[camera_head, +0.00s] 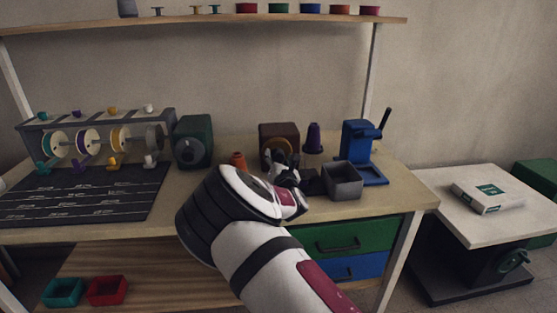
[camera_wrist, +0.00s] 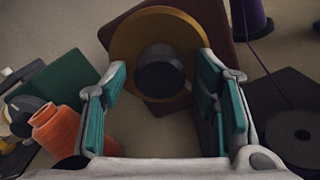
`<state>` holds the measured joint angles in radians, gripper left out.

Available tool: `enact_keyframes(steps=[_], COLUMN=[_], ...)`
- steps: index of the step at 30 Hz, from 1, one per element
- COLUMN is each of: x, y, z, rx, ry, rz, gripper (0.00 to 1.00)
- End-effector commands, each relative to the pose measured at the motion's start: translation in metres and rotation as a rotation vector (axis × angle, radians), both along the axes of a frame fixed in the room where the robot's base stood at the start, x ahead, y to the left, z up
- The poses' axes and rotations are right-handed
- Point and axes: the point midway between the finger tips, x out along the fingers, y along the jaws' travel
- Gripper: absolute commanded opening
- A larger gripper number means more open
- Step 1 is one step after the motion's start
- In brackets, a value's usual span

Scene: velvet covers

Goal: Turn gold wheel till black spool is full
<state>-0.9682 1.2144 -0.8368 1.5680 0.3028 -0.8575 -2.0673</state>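The gold wheel (camera_wrist: 128,48) has a dark round knob (camera_wrist: 160,74) on its face. It stands on a dark red box (camera_head: 279,131) on the bench; in the head view my arm partly hides the wheel (camera_head: 268,150). My gripper (camera_wrist: 162,82) is open in front of the wheel, with a teal-padded finger on each side of the knob and gaps between. A black spool (camera_wrist: 296,136) shows as a dark disc at the right of the wrist view. A thread runs towards it from a purple cone (camera_head: 314,138). How full the spool is, I cannot tell.
An orange cone (camera_head: 238,160) stands left of my gripper, near a green box with a dial (camera_head: 193,141). A grey open box (camera_head: 342,181) and a blue press (camera_head: 357,140) stand to the right. Spools on a rack (camera_head: 90,140) and a dark mat (camera_head: 85,196) fill the left.

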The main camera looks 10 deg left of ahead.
Motion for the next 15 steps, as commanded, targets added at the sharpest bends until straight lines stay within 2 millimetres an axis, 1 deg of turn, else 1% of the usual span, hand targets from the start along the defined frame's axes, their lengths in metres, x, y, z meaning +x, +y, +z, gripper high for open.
enact_keyframes(steps=[1,2,3,5,6,15], x=[-0.0001,-0.0001,-0.0001,-0.0001,-0.0002,-0.0001], y=[0.0001,0.0001,0.0001,0.0001,0.0001,0.0001], z=[0.0000,0.0000,0.0000,0.0001,0.0001,0.0000], rx=[0.000,0.000,0.000,0.000,0.000,0.025], ry=[0.000,0.000,0.000,0.000,0.000,0.007], rz=[0.000,0.000,0.000,0.000,0.000,0.000], gripper=[0.40,0.34,0.25,0.11,0.08,0.08])
